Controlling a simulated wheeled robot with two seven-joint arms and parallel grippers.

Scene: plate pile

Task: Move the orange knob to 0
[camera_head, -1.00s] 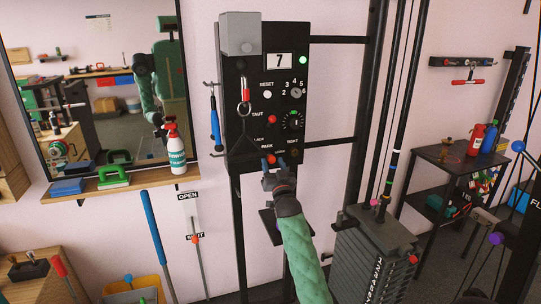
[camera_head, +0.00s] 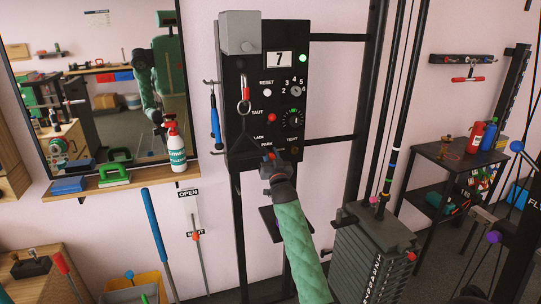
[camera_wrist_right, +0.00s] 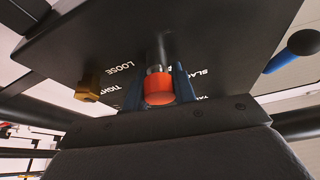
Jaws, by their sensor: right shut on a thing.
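The orange knob (camera_wrist_right: 160,90) sticks out from the dark control panel (camera_wrist_right: 215,30) on a short metal stem. My right gripper (camera_wrist_right: 160,88) is shut on the orange knob, with a blue finger on each side of it. In the head view my right gripper (camera_head: 270,160) reaches the lower edge of the panel from below and largely hides the knob. The panel display (camera_head: 279,59) reads 7. Lettering near the knob includes SLACK and PARK; I cannot make out a 0 mark there. My left gripper is not in view.
A brass knob (camera_wrist_right: 90,82) sits left of the orange knob in the wrist view, by LOOSE and TIGHT. A blue-handled tool (camera_head: 214,122) hangs left of the panel. A weight stack (camera_head: 375,250) stands right of my right arm.

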